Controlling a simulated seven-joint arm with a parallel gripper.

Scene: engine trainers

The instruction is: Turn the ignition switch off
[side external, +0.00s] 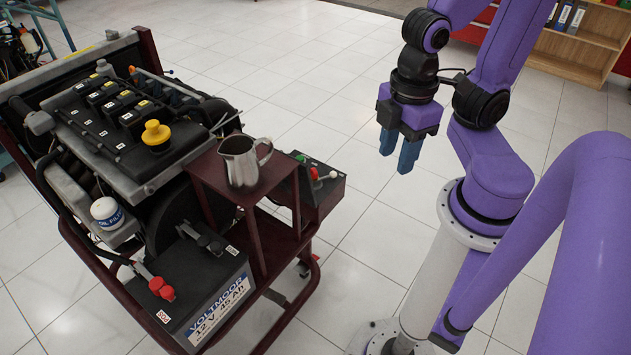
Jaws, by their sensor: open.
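A dark control box (328,196) sits at the right end of the engine stand. A small green part (301,158), a red part (314,174) and a lever with a pale knob (333,174) show on its top. I cannot make out which part is the ignition switch, or its position. My gripper (398,158) has blue fingers pointing down, open and empty. It hangs in the air to the right of the control box and above it in the picture, apart from it.
A metal jug (244,162) stands on a dark red shelf (208,172) just left of the control box. The engine (120,120), with a yellow cap (156,133), and a battery (195,285) fill the left. Tiled floor lies open between stand and arm. A wooden shelf (580,50) stands behind.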

